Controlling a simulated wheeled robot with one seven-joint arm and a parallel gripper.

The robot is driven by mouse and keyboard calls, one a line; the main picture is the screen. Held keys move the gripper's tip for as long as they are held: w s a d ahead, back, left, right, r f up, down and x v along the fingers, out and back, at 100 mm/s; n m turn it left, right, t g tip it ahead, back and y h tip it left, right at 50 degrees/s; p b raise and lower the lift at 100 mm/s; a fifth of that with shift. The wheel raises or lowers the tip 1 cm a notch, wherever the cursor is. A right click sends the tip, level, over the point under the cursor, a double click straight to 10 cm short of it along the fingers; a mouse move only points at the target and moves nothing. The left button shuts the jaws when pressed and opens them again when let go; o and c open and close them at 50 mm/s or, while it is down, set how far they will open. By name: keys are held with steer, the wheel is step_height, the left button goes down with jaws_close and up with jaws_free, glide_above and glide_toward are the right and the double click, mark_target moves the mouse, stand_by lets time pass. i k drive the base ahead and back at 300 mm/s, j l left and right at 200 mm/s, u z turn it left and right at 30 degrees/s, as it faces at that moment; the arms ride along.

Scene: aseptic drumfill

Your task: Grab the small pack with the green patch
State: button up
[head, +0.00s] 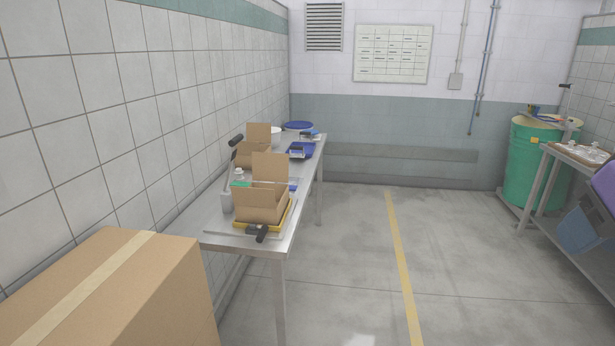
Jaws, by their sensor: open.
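A small green patch (241,184) shows on the metal table against the left wall, just behind the open cardboard box and below a small white bottle-like item (239,174). It is too small and too much crowded by its neighbours to tell whether it belongs to a pack. No other small pack with a green patch can be made out. My gripper is not in view.
The metal table (213,240) holds an open cardboard box (262,205) on a yellow tray, another open box (255,154) and blue trays (298,151). A large taped carton (125,290) stands at front left. A green drum (535,165) stands at right. The middle floor is clear.

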mark_target(241, 179)
steer(key=i+l+u, duration=0.95)
steer(key=u, duration=0.65)
steer(key=i+l+u, duration=0.25)
steer(key=l, duration=0.15)
steer(key=i+l+u, duration=0.1)
steer(key=l+u, duration=0.15)
steer(key=l, duration=0.15)
steer(key=i+l+u, duration=0.25)
steer(key=l, duration=0.15)
steer(key=l+u, duration=0.25)
steer(key=l, duration=0.2)
steer(key=i+l, duration=0.1)
steer(key=l, duration=0.75)
steer(key=i+l+u, duration=0.1)
steer(key=l, duration=0.75)
steer(key=i+l, duration=0.15)
steer(key=l, duration=0.7)
steer(key=i+l+u, duration=0.1)
steer(key=l, duration=0.75)
